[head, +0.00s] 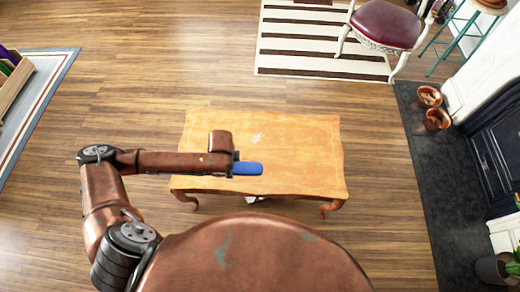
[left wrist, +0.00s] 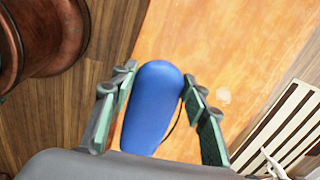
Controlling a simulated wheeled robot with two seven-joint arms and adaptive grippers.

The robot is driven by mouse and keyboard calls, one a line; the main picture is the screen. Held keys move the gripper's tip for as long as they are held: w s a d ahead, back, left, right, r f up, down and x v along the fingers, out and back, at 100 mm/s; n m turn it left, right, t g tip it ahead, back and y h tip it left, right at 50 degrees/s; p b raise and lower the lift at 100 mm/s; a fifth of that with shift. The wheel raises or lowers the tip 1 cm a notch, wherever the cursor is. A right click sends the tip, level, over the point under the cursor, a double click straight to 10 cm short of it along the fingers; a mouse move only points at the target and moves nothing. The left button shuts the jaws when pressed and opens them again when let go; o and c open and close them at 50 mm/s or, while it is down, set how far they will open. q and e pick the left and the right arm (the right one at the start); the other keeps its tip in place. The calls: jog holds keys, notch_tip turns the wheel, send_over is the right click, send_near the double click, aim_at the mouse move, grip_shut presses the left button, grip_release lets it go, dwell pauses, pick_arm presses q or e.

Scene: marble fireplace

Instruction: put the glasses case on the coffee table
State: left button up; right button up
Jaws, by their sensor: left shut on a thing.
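The glasses case (head: 248,169) is blue and long with rounded ends. My left gripper (head: 236,167) is shut on it above the front part of the coffee table. In the left wrist view the case (left wrist: 153,105) lies between the two green-padded fingers of my left gripper (left wrist: 157,100), with the tabletop behind it. The coffee table (head: 290,140) is orange-brown wood with curved legs and a bare top. I cannot tell whether the case touches the tabletop. My right gripper is not in view.
A striped rug (head: 325,45) and a chair with a dark red seat (head: 385,24) are beyond the table. A dark hearth (head: 445,190) with copper pots (head: 437,119) is at the right. A wooden rack (head: 14,85) stands at the left. Wood floor around the table is clear.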

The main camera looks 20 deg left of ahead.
pick_arm(q)
jog(key=s+a+f+m, duration=0.3)
jog(key=s+f+m, duration=0.2)
jog(key=f, duration=0.1)
jog(key=shift+h, duration=0.3)
jog(key=w+a+f+b, duration=0.2)
jog(key=w+f, duration=0.1)
jog(key=w+a+f+b, duration=0.2)
jog(key=w+a+f, duration=0.1)
jog(key=w, duration=0.1)
jog(key=w+a+f+b, duration=0.2)
jog(key=w+f, duration=0.1)
jog(key=w, duration=0.1)
jog(key=shift+a+f, duration=0.25)
jog(key=f, duration=0.1)
jog(key=f+b, duration=0.1)
jog(key=f, duration=0.1)
jog(key=shift+w+a+f, duration=0.15)
jog(key=shift+w+a, duration=0.05)
jog(key=shift+w, duration=0.05)
jog(key=shift+f, duration=0.3)
jog(key=shift+r, duration=0.15)
jog(key=o, duration=1)
jog(key=shift+c, duration=0.2)
jog(key=shift+o, duration=1.1)
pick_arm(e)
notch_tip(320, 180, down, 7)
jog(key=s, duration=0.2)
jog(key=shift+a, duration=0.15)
